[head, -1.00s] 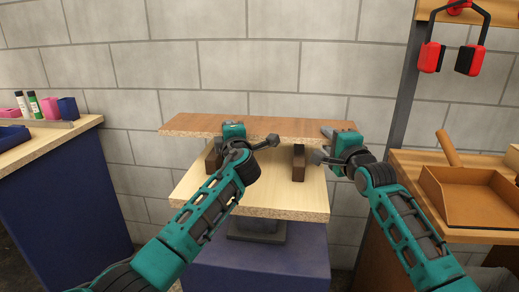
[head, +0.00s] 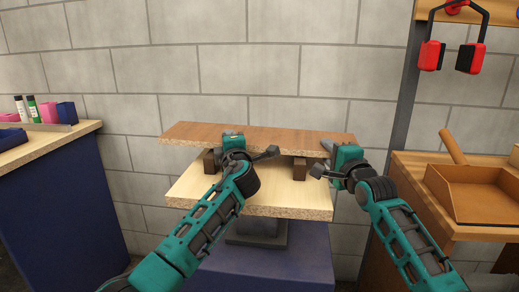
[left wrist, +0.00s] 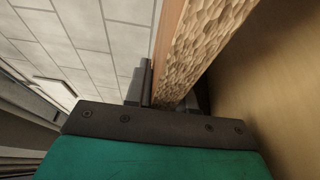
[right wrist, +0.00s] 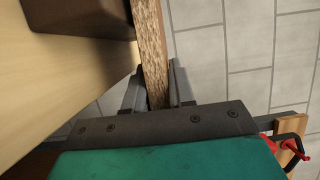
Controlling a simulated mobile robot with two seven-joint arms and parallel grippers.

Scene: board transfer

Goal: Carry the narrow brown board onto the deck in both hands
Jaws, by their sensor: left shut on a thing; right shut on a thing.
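The narrow brown board (head: 270,137) lies roughly level across the pale wooden deck (head: 265,200), over two dark blocks, the left block (head: 209,161) and the right block (head: 299,169). I cannot tell whether the board touches the blocks. My left gripper (head: 233,143) is shut on the board's front edge left of its middle; the left wrist view shows the rough edge (left wrist: 200,45) between its fingers (left wrist: 165,95). My right gripper (head: 336,152) is shut on the board near its right end; its fingers (right wrist: 155,88) clasp the edge (right wrist: 151,45) in the right wrist view.
The deck stands on a blue base (head: 265,270) before a grey block wall (head: 300,65). A blue bench (head: 65,190) with small items is at left. A wooden bench at right holds an orange-brown dustpan (head: 480,195). Red ear defenders (head: 430,55) hang above it.

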